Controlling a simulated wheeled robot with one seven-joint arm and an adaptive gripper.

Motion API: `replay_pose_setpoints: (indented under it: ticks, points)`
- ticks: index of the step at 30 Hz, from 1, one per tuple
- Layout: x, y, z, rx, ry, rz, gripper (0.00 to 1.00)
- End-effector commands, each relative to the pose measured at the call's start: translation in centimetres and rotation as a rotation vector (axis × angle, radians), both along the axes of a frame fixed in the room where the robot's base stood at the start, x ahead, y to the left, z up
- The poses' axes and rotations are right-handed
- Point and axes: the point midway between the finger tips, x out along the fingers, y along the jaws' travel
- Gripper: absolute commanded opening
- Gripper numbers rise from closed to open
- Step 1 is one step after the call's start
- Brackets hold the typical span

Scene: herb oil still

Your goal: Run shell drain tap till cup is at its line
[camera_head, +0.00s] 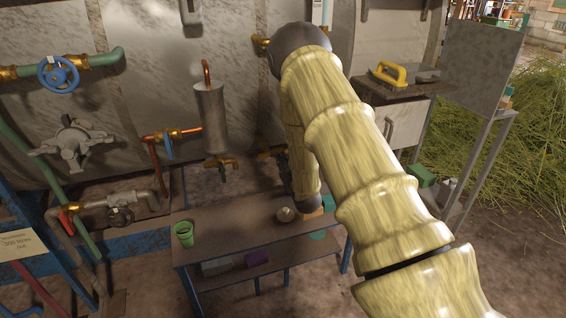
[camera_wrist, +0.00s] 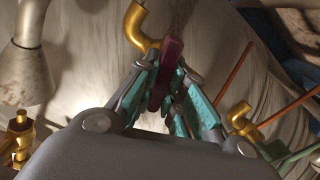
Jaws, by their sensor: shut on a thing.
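In the wrist view my gripper (camera_wrist: 170,75) has teal fingers closed around a dark maroon tap lever (camera_wrist: 165,72). A curved brass pipe (camera_wrist: 136,28) lies just beyond the lever, against the pale metal shell (camera_wrist: 85,60). In the head view my arm hides the gripper and most of that tap. A green cup (camera_head: 184,235) stands upright at the left end of the low bench (camera_head: 225,222). A small round pale object (camera_head: 285,214) sits on the bench near my arm; I cannot tell what it is. No liquid level or line is readable.
A grey cylinder (camera_head: 210,118) with a brass tap (camera_head: 220,162) hangs above the bench. Valves and pipes, including a blue handwheel (camera_head: 58,74), crowd the left. The bench between cup and round object is mostly clear.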

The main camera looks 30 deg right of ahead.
Motion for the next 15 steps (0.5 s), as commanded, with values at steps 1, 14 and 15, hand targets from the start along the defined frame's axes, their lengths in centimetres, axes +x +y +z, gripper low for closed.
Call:
replay_pose_setpoints:
  ticks: [1, 14, 15]
  points:
    - [-0.01, -0.01, 0.06, 0.015, -0.004, 0.0, 0.0]
    - [-0.1, -0.33, 0.12, 0.313, -0.075, -0.002, 0.0]
    - [-0.09, -0.33, 0.11, 0.332, -0.081, -0.002, 0.0]
